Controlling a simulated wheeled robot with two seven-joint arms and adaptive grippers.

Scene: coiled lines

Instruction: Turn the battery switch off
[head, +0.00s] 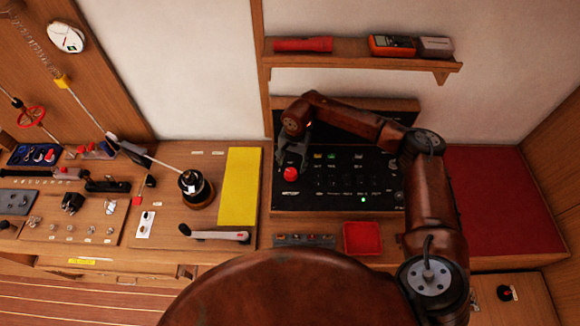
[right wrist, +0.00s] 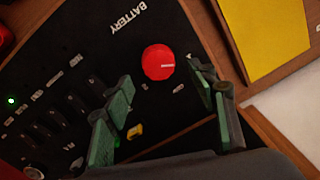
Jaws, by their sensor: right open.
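The battery switch is a round red knob (head: 290,174) at the left side of the black switch panel (head: 330,205). In the right wrist view the red knob (right wrist: 158,62) sits under the printed word BATTERY, with a small pale mark on its face. My right gripper (head: 292,150) is over the panel's left part, just behind the knob in the head view. In the right wrist view its green-padded fingers (right wrist: 162,84) are apart and empty, with the knob beyond and between their tips, apparently untouched. My left gripper is not in view.
A green light (head: 363,199) glows on the panel among rows of small switches. A yellow sheet (head: 239,187) lies left of the panel, a red tray (head: 362,238) in front. A shelf (head: 360,50) with a red torch (head: 303,44) hangs above.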

